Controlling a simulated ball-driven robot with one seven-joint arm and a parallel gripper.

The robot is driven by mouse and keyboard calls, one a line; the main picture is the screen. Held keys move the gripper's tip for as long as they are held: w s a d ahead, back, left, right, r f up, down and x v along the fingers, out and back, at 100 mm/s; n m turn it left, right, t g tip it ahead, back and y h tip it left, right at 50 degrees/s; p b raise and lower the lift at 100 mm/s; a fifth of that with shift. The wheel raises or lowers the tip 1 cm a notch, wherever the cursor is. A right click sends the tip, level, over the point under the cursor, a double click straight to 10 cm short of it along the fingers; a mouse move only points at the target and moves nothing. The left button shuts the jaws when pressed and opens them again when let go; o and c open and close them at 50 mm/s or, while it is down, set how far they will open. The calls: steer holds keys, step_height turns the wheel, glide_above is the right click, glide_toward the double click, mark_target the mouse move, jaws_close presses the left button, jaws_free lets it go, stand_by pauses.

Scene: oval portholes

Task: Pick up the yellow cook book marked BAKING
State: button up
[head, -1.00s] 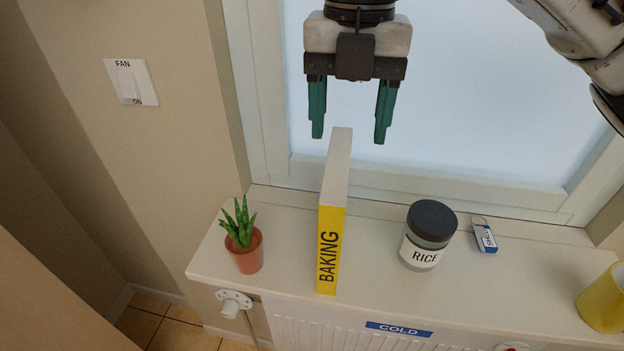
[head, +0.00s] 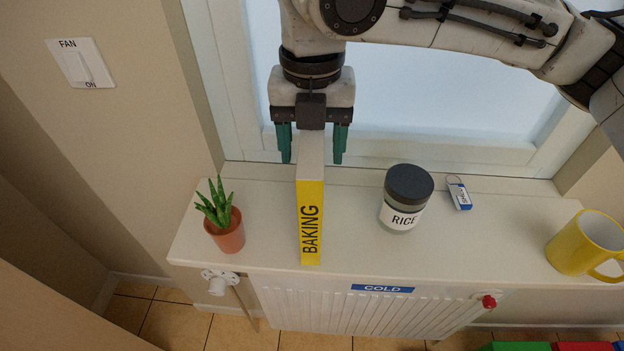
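The yellow cook book (head: 311,215) marked BAKING stands upright on the white shelf, its spine facing me and its pale page edge on top. My gripper (head: 313,158) points down at the upper back part of the book. Its two green fingers are apart, one on each side of the book. A gap shows between the right finger and the book; the left finger looks close to it, and I cannot tell whether it touches.
On the shelf (head: 268,180) are a potted plant (head: 228,232) left of the book, a RICE jar (head: 404,200) right of it, a key tag (head: 459,195) and a yellow mug (head: 583,245). A radiator (head: 370,310) is below; a window (head: 450,100) is behind.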

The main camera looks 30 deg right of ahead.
steer(key=shift+f, duration=0.4)
steer(key=shift+c, duration=0.2)
jaws_close()
steer(key=shift+r, duration=0.1)
stand_by(0.9)
